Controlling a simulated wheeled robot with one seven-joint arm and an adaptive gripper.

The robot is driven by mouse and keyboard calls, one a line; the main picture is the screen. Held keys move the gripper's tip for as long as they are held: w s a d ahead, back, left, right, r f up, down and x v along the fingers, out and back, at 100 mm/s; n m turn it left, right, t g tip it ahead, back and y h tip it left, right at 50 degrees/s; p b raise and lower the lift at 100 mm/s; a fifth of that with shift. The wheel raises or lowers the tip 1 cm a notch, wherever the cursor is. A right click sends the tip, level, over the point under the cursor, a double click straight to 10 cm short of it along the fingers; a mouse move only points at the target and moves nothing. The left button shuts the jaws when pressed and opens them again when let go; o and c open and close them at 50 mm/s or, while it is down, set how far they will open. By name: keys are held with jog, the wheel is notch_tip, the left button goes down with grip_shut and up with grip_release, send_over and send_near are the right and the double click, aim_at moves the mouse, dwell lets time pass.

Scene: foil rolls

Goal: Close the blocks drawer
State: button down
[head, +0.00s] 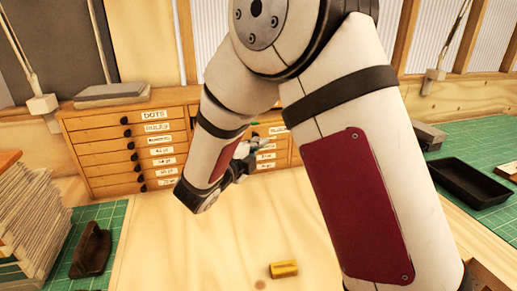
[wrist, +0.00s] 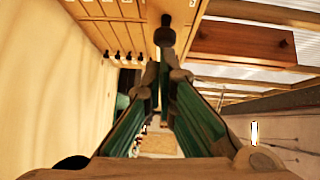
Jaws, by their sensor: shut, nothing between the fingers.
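A wooden cabinet (head: 85,125) with two columns of shallow labelled drawers stands at the back in the head view. The left column's fronts look flush, with black knobs. The right column is partly hidden behind my arm. My gripper (head: 243,150) is in front of the right column, shut and empty. In the wrist view its fingertips (wrist: 164,66) meet just short of a black knob (wrist: 164,34); I cannot tell whether they touch it.
A yellow block (head: 284,269) lies on the bare wooden bench. A paper stack (head: 35,220) and a dark brown tool (head: 92,250) are at left. A black tray (head: 475,183) lies on a green mat at right. The bench middle is mostly clear.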

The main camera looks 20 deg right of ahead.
jog(key=shift+w, duration=0.1)
jog(key=w+b, duration=0.4)
jog(key=w, duration=0.9)
jog(key=shift+w+b, duration=0.25)
jog(key=shift+b, duration=0.05)
jog(key=shift+r, duration=0.1)
